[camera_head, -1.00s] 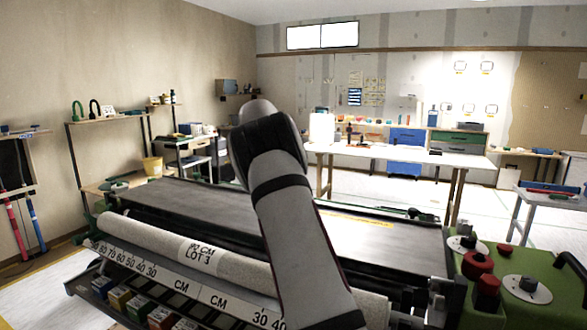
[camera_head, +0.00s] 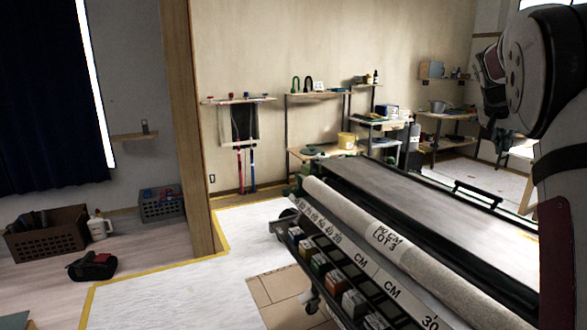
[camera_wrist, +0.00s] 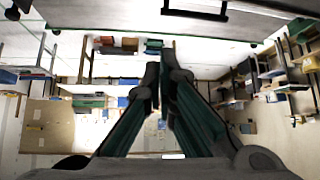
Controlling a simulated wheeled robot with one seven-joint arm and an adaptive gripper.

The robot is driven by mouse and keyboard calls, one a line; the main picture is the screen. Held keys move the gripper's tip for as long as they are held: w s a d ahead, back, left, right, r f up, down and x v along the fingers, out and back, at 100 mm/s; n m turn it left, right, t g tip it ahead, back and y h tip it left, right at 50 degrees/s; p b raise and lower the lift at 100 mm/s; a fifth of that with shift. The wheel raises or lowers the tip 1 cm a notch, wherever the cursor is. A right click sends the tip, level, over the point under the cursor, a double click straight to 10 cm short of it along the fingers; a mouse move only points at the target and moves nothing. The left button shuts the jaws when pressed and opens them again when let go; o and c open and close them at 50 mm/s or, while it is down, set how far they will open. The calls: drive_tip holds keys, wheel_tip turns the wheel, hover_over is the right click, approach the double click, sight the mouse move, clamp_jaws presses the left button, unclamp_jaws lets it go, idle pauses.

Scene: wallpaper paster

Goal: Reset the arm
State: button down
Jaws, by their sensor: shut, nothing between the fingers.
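My arm rises at the right side of the head view, bent at a large round joint. In the wrist view my gripper (camera_wrist: 160,78) has its two dark green fingers brought together at the tips, with nothing between them. The room appears upside down beyond the fingers there. In the head view the fingertips do not show clearly. The arm is above and in front of the wallpaper paster (camera_head: 440,199) and covers part of its right end.
A wallpaper roll (camera_head: 389,243) lies along the paster's front above a tray of small boxes. A brown crate (camera_head: 48,236), a grey crate (camera_head: 161,206) and a black shoe-like item (camera_head: 92,265) are on the floor at left. White floor sheeting (camera_head: 180,275) lies open left of the paster.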

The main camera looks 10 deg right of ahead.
drive_tip(key=s+a+r+n+t+y+p, duration=0.1)
drive_tip(key=s+a+r+n+y+p, duration=0.15)
drive_tip(key=s+a, duration=0.95)
drive_tip(key=s+a+r+n+y+p, duration=0.2)
drive_tip(key=s+a+n+y+p, duration=0.15)
drive_tip(key=s+a, duration=0.8)
drive_tip(key=s+a+f+n+p, duration=0.1)
drive_tip(key=s+a+f+n, duration=0.2)
drive_tip(key=s+a, duration=0.4)
drive_tip(key=s+a+f+n+g+y+p, duration=0.1)
drive_tip(key=s+a+f+n+p, duration=0.1)
drive_tip(key=s+a, duration=0.6)
drive_tip(key=s+f+n, duration=0.1)
drive_tip(key=s+f, duration=0.1)
drive_tip(key=s, duration=0.1)
drive_tip(key=shift+s+f+y, duration=0.15)
drive_tip(key=shift+s+y, duration=0.15)
